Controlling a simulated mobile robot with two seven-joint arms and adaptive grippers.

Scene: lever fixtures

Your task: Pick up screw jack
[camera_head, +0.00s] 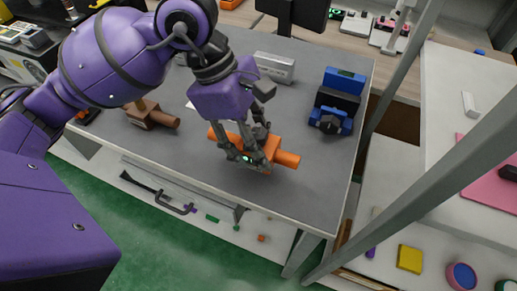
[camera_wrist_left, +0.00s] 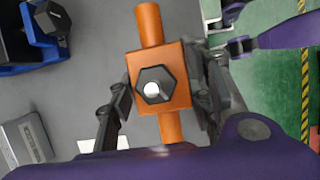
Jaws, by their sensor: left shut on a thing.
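The orange screw jack (camera_head: 285,157) is a block with a round stub on two opposite sides, near the front of the grey table. In the left wrist view the screw jack (camera_wrist_left: 148,28) shows a dark hexagonal piece with a pale round tip on its block. My left gripper (camera_head: 250,153) reaches down from above and is shut on the block. Its fingers lie on either side of the block in the wrist view (camera_wrist_left: 158,95). I cannot tell whether the jack touches the table. My right gripper is not in view.
A blue and black device (camera_head: 338,100) stands on the table (camera_head: 310,190) at the right, and a grey box (camera_head: 274,67) at the back. A brown fixture (camera_head: 150,114) lies to the left. A grey frame post (camera_head: 425,170) runs past the table's right side.

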